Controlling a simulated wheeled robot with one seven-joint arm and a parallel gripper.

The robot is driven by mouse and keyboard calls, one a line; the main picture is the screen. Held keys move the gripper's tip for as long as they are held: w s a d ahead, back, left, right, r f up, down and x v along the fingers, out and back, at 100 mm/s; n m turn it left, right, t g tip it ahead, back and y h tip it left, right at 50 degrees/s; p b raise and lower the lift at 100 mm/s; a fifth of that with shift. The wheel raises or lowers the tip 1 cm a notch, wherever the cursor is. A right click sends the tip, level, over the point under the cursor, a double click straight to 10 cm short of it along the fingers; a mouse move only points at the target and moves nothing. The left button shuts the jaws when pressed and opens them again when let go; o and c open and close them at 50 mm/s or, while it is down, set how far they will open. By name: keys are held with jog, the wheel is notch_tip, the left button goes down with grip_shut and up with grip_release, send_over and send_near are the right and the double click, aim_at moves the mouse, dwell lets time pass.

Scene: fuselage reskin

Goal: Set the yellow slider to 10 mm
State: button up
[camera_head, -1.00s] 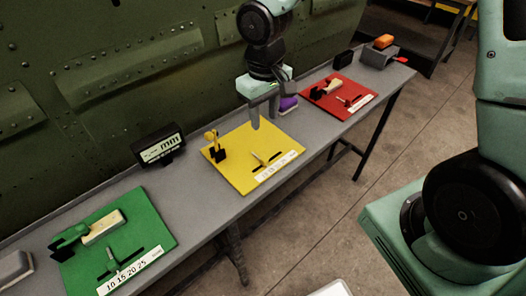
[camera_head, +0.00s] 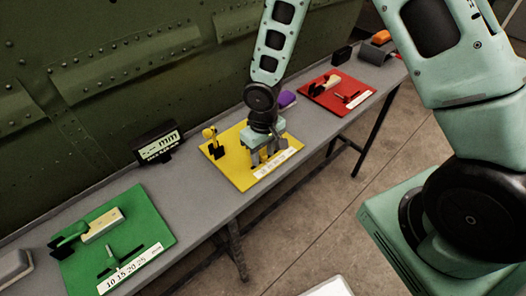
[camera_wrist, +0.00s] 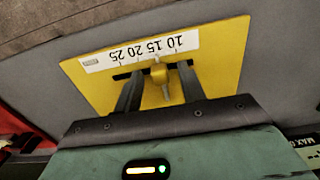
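The yellow board (camera_head: 222,173) lies on the bench, with a white scale strip (camera_wrist: 140,51) marked 10, 15, 20 and 25. In the wrist view the strip is upside down, with 10 at the right. The yellow slider (camera_wrist: 159,74) stands in its dark slot, roughly beside the 15 mark. My gripper (camera_wrist: 161,70) is open and low over the board, with one finger on each side of the slider and a visible gap to each. In the head view my gripper (camera_head: 268,158) mostly hides the slider.
A green board (camera_head: 150,215) lies to the left and a red board (camera_head: 318,98) to the right. A yellow-knobbed black clamp (camera_head: 212,145) stands on the yellow board. A purple object (camera_head: 287,99) lies behind my gripper.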

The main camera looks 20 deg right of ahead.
grip_shut()
jog(key=shift+s+a+b, duration=0.2)
jog(key=shift+a+b, duration=0.1)
jog(key=shift+a, duration=0.4)
jog(key=shift+s+a+b, duration=0.2)
jog(key=shift+a+b, duration=0.1)
jog(key=shift+a, duration=0.4)
grip_release()
jog(key=shift+a, duration=0.1)
jog(key=shift+r, duration=0.15)
jog(key=shift+r, duration=0.4)
notch_tip(320, 180, up, 16)
jog(key=shift+r, duration=0.2)
